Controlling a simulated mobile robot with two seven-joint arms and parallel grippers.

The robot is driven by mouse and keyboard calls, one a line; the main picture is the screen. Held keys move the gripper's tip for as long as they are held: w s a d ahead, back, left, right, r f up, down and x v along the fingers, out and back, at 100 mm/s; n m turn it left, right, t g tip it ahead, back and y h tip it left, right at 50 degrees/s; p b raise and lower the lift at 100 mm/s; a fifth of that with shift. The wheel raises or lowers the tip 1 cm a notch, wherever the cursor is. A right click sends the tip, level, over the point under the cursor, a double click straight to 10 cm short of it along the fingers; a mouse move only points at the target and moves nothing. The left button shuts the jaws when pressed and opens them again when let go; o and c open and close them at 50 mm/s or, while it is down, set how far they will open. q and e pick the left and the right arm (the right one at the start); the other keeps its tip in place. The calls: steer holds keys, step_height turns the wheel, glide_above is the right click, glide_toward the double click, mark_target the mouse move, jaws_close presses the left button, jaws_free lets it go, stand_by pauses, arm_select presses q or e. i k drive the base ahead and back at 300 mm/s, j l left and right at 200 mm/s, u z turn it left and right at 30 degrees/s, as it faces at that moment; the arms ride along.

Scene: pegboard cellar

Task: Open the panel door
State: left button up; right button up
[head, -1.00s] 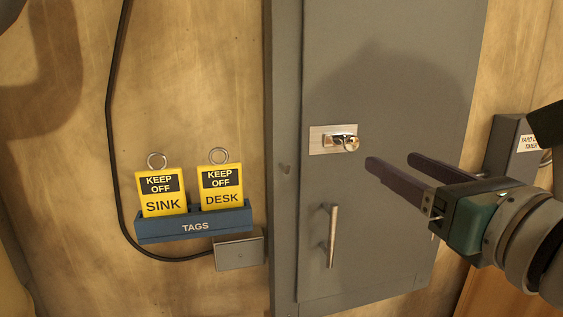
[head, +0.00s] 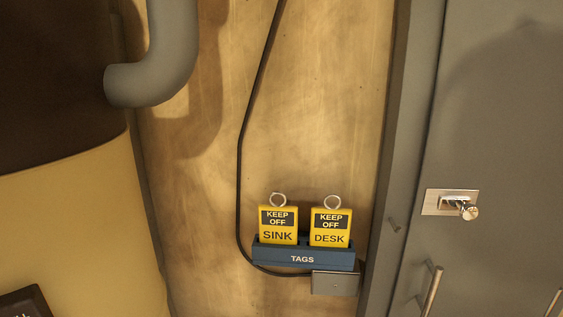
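The grey panel door (head: 510,130) stands at the right of the head view and runs past the right and bottom edges. It looks shut in its grey frame (head: 385,180). A metal latch plate (head: 431,203) with a round knob (head: 469,212) is mounted on the door. Below it is an upright bar handle (head: 432,291), cut off at the bottom edge. Neither of my grippers is in view.
Yellow KEEP OFF tags for SINK (head: 278,236) and DESK (head: 330,239) stand in a blue TAGS holder (head: 302,259) left of the panel. A black cable (head: 241,150) runs to a small grey box (head: 335,284). A thick grey pipe (head: 165,60) is at upper left.

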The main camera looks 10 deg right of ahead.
mark_target(494, 139)
steer(key=z, duration=1.35)
